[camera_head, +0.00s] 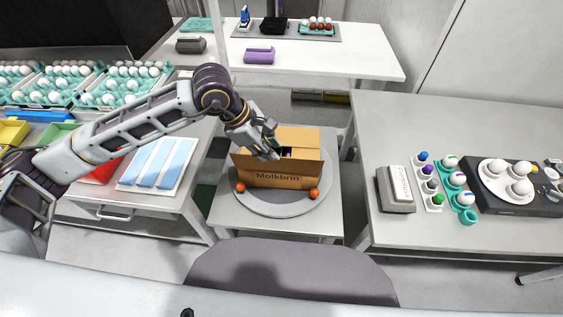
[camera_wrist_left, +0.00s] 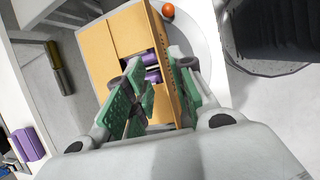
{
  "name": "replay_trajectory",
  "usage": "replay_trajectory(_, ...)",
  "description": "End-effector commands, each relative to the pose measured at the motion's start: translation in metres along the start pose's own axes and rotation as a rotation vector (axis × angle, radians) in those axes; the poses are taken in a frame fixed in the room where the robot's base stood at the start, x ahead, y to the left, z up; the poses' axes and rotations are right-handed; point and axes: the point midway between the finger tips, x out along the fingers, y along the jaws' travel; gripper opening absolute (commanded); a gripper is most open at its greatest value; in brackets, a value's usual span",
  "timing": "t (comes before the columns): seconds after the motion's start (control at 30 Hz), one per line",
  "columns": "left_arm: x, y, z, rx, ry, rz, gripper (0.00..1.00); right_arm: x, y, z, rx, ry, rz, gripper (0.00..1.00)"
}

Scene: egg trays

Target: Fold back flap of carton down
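The brown carton (camera_head: 262,180), lettered "Molkbrin", sits on a round grey turntable (camera_head: 270,208). Its tan back flap (camera_head: 298,136) rises behind the opening. Purple contents (camera_wrist_left: 152,74) show through the opening in the left wrist view. My left gripper (camera_head: 268,146) is over the carton's left part. Its green-padded fingers (camera_wrist_left: 160,92) are apart, with nothing clearly gripped. The gripper hides the carton's left side. My right gripper is out of view.
A table (camera_head: 400,130) with a grey box (camera_head: 394,190) and egg holders is on the right. Egg trays (camera_head: 125,85) are on the left. A purple carton (camera_head: 260,56) lies on the back table.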

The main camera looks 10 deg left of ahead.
Motion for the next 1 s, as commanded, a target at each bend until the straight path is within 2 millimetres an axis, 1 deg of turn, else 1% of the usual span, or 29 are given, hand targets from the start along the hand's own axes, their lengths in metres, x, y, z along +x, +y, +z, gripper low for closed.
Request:
replay_trajectory(0.03, 0.007, -0.001, 0.001, 0.001, -0.001, -0.002, 0.25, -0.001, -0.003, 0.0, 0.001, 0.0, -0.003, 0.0)
replay_trajectory(0.33, 0.047, -0.001, 0.001, 0.0, -0.001, -0.003, 0.25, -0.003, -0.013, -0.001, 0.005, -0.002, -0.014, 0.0)
replay_trajectory(0.5, 0.068, -0.001, 0.001, 0.0, -0.001, -0.002, 0.25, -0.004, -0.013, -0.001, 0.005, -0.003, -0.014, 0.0)
replay_trajectory(0.6, 0.078, 0.0, 0.001, 0.0, -0.002, -0.001, 0.25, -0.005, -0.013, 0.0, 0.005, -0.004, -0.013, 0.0)
replay_trajectory(0.8, 0.089, 0.0, 0.0, 0.001, 0.0, 0.0, 0.25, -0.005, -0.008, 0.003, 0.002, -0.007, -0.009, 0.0)
replay_trajectory(1.0, 0.09, 0.0, 0.0, 0.001, -0.001, 0.0, 0.25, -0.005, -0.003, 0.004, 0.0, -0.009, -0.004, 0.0)
